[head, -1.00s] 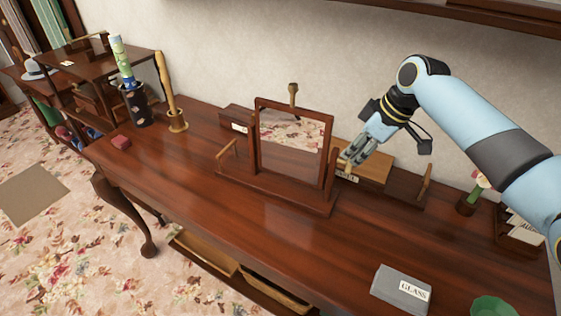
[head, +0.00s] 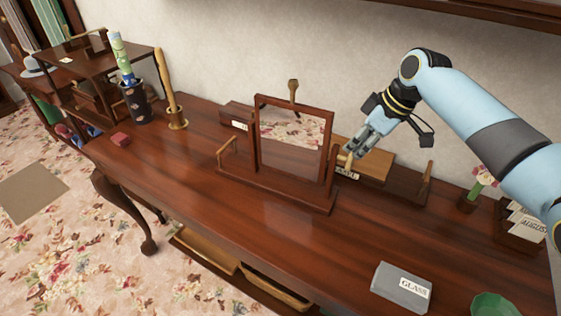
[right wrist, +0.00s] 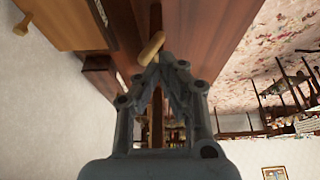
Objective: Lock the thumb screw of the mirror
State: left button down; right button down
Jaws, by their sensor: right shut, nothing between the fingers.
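The mirror (head: 290,140) stands upright in a dark wooden frame on a trestle base on the long table, its glass reflecting the floral carpet. A light wooden thumb screw (head: 346,159) is at the right post of the frame; it also shows in the right wrist view (right wrist: 151,48), lying slanted just past the fingertips. My right gripper (head: 357,148) is shut and empty, beside the mirror's right edge, above and to the right of the thumb screw. In the right wrist view the fingers (right wrist: 156,72) converge close to the screw; contact cannot be told. My left gripper is out of view.
Behind the mirror, a wooden box (head: 375,163) stands near the wall. A grey block labelled GLASS (head: 401,287) and a green bowl (head: 494,305) are at the front right. A flower pot (head: 468,202) stands at the right. The table's front middle is clear.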

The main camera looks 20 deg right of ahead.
jog(key=shift+f, duration=0.1)
jog(key=shift+f+b, duration=0.45)
jog(key=shift+f, duration=0.35)
notch_tip(320, 180, up, 7)
jog(key=p, duration=0.6)
dwell(0.3)
